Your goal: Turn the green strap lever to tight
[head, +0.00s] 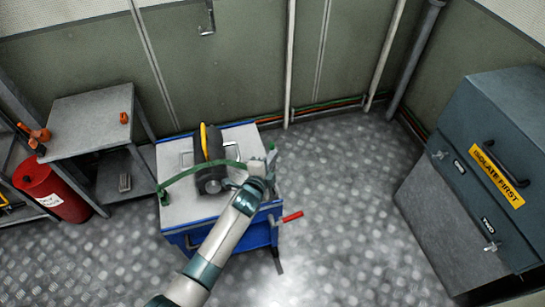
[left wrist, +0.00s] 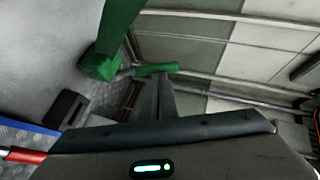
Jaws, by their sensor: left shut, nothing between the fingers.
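My left gripper (head: 269,163) is at the cart's right edge, close to the lever. Its shut, empty fingers (left wrist: 164,92) appear just below the lever; I cannot tell whether they touch it. The arm hides part of the strap's right end. My right gripper is out of view.
A red handle (head: 292,217) sticks out from the cart's right side. A grey workbench (head: 92,120) and a red drum (head: 52,190) stand at the left. A dark cabinet (head: 500,150) stands at the right. The floor between cart and cabinet is clear.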

